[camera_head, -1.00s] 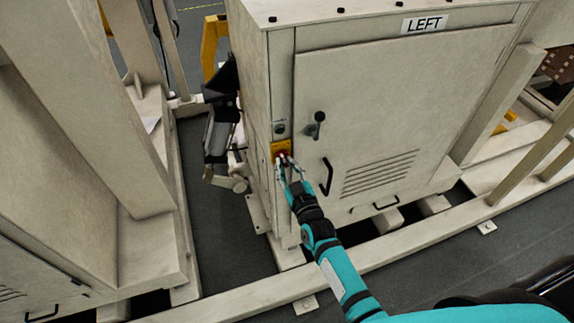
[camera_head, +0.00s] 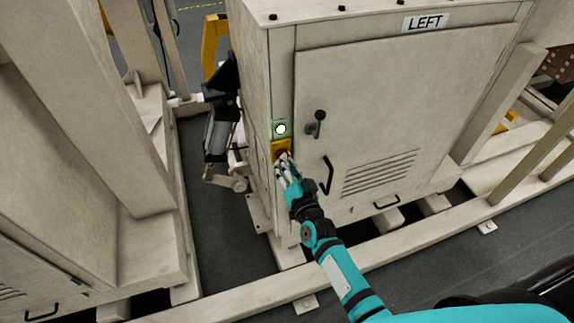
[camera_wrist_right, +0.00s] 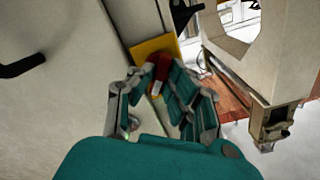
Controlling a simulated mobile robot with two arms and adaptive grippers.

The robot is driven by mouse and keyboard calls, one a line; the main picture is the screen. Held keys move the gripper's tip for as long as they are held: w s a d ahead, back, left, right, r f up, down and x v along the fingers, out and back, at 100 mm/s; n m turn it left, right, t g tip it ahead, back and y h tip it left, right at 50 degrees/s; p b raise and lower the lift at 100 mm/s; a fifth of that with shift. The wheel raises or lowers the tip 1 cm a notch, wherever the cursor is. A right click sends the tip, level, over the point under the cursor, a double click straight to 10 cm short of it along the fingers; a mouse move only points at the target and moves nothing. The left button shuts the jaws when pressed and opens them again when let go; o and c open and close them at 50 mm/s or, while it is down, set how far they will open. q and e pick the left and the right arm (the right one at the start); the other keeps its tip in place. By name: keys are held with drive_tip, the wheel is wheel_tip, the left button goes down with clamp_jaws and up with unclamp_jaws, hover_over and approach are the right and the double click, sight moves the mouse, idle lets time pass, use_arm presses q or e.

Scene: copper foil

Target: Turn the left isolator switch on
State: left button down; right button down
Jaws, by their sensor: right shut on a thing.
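The left isolator switch is a red knob (camera_wrist_right: 159,68) on a yellow plate (camera_head: 281,147), low on the narrow left strip of the cabinet marked LEFT. My right gripper (camera_head: 284,160) is at the switch and covers most of the knob in the head view. In the right wrist view the fingers of my right gripper (camera_wrist_right: 159,86) are shut on the red knob, in front of the yellow plate (camera_wrist_right: 152,46). A round lamp (camera_head: 281,129) just above the plate glows white with a green rim. My left gripper is in neither view.
The cabinet (camera_head: 400,100) has a door with a dark knob handle (camera_head: 318,120), a black pull handle (camera_head: 327,175) and louvres. Black linkage hardware (camera_head: 222,110) stands left of the cabinet. A beige beam (camera_head: 400,240) runs along the floor in front.

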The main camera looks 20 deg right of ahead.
drive_tip(key=shift+m, duration=0.8)
drive_tip(key=c, duration=1.3)
unclamp_jaws()
drive_tip(key=shift+c, duration=0.2)
drive_tip(key=s, duration=1.2)
drive_tip(key=shift+d, duration=0.2)
